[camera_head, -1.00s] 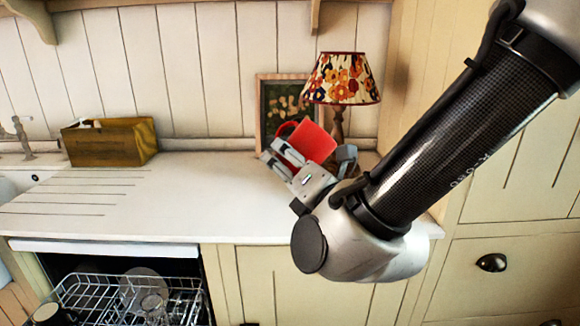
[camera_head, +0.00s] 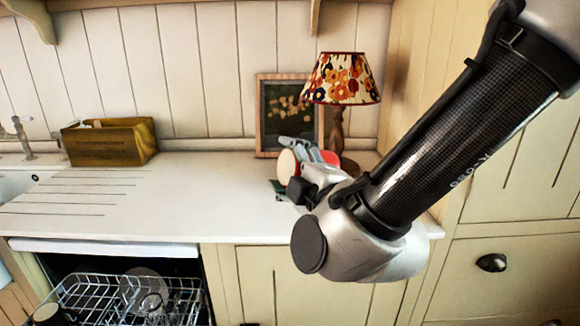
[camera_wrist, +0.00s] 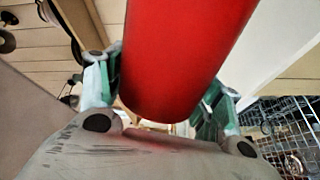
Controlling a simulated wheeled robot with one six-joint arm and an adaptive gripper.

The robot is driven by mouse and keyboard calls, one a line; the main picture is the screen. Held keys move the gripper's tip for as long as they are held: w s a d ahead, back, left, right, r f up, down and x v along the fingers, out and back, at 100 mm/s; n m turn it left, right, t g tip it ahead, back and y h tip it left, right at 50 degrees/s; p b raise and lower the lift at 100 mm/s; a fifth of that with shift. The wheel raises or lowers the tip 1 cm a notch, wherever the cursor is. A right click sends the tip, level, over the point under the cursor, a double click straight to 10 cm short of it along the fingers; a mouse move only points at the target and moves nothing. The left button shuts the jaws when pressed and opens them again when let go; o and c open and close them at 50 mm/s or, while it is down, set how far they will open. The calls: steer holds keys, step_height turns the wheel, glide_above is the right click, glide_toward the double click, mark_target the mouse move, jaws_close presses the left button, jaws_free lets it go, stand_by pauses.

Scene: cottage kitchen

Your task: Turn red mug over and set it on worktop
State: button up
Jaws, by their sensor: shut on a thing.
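The red mug (camera_wrist: 185,50) fills the upper middle of the wrist view, held between the two fingers of my gripper (camera_wrist: 160,95). In the head view the mug (camera_head: 330,157) shows only as a red patch, mostly hidden behind my gripper (camera_head: 284,166). A pale round face (camera_head: 288,163) shows between the fingers; I cannot tell whether it is the mug's inside or its base. The mug looks tilted onto its side. My gripper is shut on it over the right part of the white worktop (camera_head: 200,200). The gap to the worktop is hard to judge.
A floral lamp (camera_head: 342,80) and a framed picture (camera_head: 268,112) stand close behind my gripper. A wooden box (camera_head: 108,142) is at the left by the sink. The middle worktop is clear. An open dishwasher rack (camera_head: 100,295) lies below the front edge.

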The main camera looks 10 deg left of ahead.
steer(key=shift+m, duration=0.5)
steer(key=m, duration=0.5)
steer(key=shift+m, duration=1)
steer(key=m, duration=0.3)
steer(key=shift+m, duration=0.3)
steer(key=m, duration=0.3)
